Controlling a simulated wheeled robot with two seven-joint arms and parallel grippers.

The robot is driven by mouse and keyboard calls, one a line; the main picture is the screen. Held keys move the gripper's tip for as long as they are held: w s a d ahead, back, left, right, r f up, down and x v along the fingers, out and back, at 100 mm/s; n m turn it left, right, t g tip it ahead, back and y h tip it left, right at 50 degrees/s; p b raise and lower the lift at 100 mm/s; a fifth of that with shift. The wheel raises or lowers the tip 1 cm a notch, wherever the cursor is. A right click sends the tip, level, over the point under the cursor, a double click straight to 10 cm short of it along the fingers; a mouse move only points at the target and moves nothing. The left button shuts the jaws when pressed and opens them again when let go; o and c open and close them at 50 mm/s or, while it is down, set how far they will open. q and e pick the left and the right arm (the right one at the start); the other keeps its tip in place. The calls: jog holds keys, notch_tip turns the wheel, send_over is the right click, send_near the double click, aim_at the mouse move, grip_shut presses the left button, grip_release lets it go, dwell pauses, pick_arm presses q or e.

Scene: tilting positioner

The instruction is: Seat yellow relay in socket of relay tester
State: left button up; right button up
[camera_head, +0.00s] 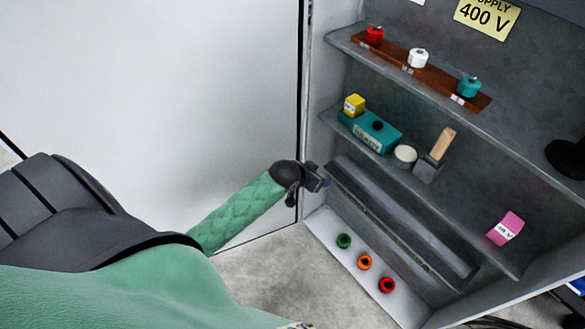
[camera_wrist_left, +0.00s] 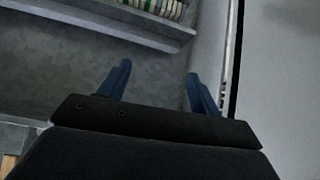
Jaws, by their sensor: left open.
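The yellow relay (camera_head: 354,105) is a small cube with a pale label on its front. It is at the far left end of the teal relay tester (camera_head: 370,132), on the cabinet's middle shelf. From this angle I cannot tell whether it sits in a socket, on top of the tester, or just behind it. My left gripper (camera_head: 321,181) is at the cabinet's left edge, below and left of the tester, and clear of it. In the left wrist view its two blue fingers (camera_wrist_left: 157,84) are apart with nothing between them. My right gripper is not in view.
A white round item (camera_head: 405,155), a wooden-handled tool (camera_head: 440,146) and a pink labelled block (camera_head: 506,228) share the middle shelf. Red, white and teal knobs stand on a brown strip (camera_head: 425,71) above.

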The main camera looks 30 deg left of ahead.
pick_arm(q)
jog(key=s+d+f+g, duration=0.3)
jog(key=s+d+f, duration=0.1)
jog(key=s+f, duration=0.9)
jog(key=s+d+f+g+y, duration=0.1)
jog(key=s+d+f+g, duration=0.3)
jog(key=s+f, duration=1)
jog(key=s+d, duration=0.1)
jog(key=s, duration=0.3)
jog(key=shift+n+y, duration=0.3)
